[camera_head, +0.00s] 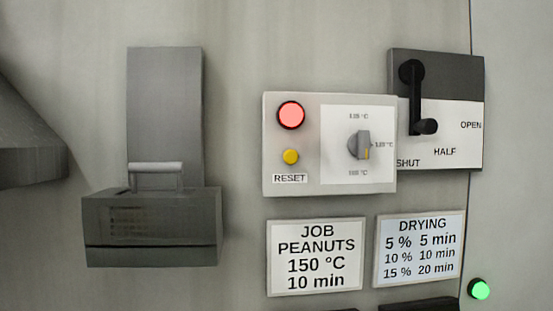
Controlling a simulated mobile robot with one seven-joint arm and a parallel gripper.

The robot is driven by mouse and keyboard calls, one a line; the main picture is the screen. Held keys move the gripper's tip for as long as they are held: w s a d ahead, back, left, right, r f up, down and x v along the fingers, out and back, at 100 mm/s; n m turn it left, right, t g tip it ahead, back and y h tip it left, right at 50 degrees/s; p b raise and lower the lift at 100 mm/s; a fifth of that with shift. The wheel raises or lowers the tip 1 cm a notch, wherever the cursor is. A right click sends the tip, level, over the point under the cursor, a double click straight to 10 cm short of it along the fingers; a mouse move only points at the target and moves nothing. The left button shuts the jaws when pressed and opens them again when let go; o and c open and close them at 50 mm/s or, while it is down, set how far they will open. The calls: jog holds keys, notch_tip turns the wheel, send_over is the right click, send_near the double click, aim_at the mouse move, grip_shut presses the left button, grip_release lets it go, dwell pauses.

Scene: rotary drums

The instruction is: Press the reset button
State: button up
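The reset button is a small round yellow button (291,156) on a light grey control panel (312,188) on the wall. The label RESET (290,178) is just below it. A larger red lamp (291,115), bright and apparently lit, is directly above the button. To the right on the same panel is a grey rotary knob (359,145) with a yellow mark, on a white dial with small temperature labels that are hard to read. Nothing covers the button. My gripper does not show in this view.
A black lever (417,100) hangs down on a plate marked SHUT, HALF and OPEN, right of the panel. Below are a JOB sign (315,257), a DRYING sign (418,248) and a green lamp (479,289). A dark grey box with a handle (152,228) juts out at left.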

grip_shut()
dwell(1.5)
